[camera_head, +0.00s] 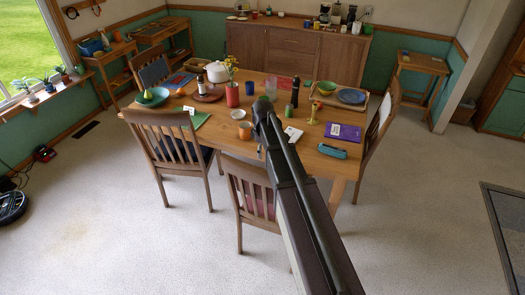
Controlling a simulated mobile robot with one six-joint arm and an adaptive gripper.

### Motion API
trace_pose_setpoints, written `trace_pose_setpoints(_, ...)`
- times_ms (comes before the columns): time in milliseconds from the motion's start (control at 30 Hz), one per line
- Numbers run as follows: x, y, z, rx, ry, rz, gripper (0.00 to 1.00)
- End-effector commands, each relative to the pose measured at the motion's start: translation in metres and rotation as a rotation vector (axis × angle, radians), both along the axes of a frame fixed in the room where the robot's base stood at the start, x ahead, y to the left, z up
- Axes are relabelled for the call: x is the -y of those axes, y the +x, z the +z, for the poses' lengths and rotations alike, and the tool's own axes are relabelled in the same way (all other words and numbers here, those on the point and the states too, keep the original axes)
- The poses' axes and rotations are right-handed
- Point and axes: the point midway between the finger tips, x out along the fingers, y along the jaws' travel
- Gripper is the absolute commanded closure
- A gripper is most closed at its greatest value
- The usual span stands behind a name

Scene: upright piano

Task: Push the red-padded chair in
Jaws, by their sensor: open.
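The red-padded chair (237,190) stands at the near side of the wooden dining table (215,135). It has a brown slatted back, and some of its red pad (257,204) shows between the slats. Its back faces me and stands just in front of the table's near edge. My dark arm reaches up from the bottom right and covers the right part of the chair, so its right side is hidden. I cannot make out my gripper's fingers, nor whether any part of me touches the chair.
A dark-padded chair (168,140) stands to the left, another chair (384,118) at the table's right end, and one (153,70) at the far left. Dishes, a vase and books crowd the tabletop. Open carpet lies in front. A robot vacuum (11,206) sits at the left edge.

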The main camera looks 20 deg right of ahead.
Motion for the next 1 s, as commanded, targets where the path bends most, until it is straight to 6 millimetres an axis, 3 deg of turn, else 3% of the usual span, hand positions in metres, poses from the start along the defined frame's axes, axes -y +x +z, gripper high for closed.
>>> trace_pose_setpoints(467, 0.000, 0.000, 0.004, 0.000, 0.000, 0.000, 0.29)
trace_pose_setpoints(700, 0.004, 0.006, -0.006, 0.000, 0.000, 0.000, 0.29)
trace_pose_setpoints(1000, 0.004, 0.005, -0.005, 0.000, 0.000, 0.000, 0.29)
